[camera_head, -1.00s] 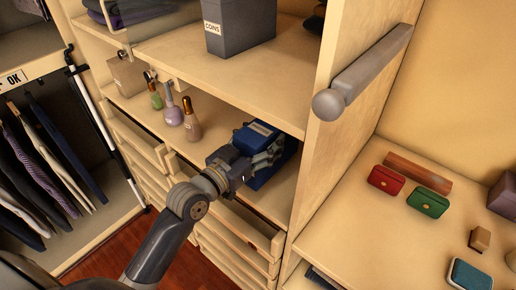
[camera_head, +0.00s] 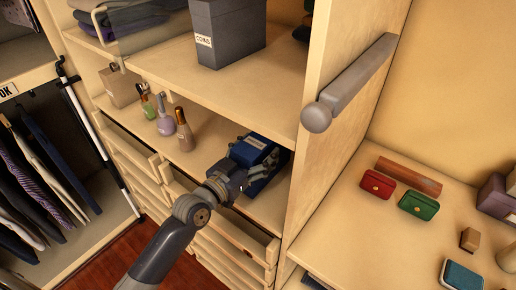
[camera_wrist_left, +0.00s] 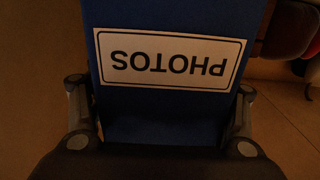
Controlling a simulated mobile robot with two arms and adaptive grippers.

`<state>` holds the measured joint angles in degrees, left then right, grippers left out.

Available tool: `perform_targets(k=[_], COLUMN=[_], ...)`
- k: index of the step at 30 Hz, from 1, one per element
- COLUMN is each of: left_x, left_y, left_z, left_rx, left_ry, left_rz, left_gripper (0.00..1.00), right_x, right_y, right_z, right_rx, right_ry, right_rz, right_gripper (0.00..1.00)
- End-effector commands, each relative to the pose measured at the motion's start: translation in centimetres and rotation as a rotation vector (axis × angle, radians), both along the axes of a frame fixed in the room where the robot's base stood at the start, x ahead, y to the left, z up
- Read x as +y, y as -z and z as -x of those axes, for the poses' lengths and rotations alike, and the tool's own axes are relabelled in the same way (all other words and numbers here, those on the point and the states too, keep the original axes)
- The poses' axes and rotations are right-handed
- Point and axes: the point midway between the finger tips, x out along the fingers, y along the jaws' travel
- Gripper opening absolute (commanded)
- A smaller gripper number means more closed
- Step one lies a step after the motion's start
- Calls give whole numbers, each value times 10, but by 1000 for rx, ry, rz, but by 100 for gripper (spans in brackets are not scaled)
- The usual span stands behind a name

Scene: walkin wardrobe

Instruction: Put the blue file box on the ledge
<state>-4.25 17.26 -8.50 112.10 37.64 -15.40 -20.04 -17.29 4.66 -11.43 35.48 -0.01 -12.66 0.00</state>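The blue file box (camera_head: 252,147) is in the lower open bay of the wooden unit, at the middle of the head view. My left gripper (camera_head: 252,168) is at the box, its grey fingers covering part of it. In the left wrist view the blue face of the box (camera_wrist_left: 165,118) bears a white PHOTOS label, upside down. The left gripper (camera_wrist_left: 163,112) has one finger against each side of the box, with no clear gap. The contact of the box with the board below is hidden. My right gripper is not in view.
Several small bottles (camera_head: 182,130) stand left of the box on the same board. A grey COINS box (camera_head: 228,35) stands on the shelf above. An upright panel (camera_head: 312,190) closes the bay on the right. Drawers stand partly open below. Red (camera_head: 376,184) and green (camera_head: 418,206) cases lie on the right-hand surface.

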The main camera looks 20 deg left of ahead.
Motion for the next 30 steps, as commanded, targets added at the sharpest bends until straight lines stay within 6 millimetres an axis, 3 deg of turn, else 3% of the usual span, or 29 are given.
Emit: perform_targets(k=[16,30], left_x=[3,29], left_y=[0,3], left_z=[7,82], left_rx=[-2,1], left_ry=[0,2], left_rz=[1,-3], left_gripper=[88,88], right_x=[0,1], right_y=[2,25], right_z=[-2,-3], right_rx=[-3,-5], right_ry=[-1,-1], right_rz=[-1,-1], right_gripper=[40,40])
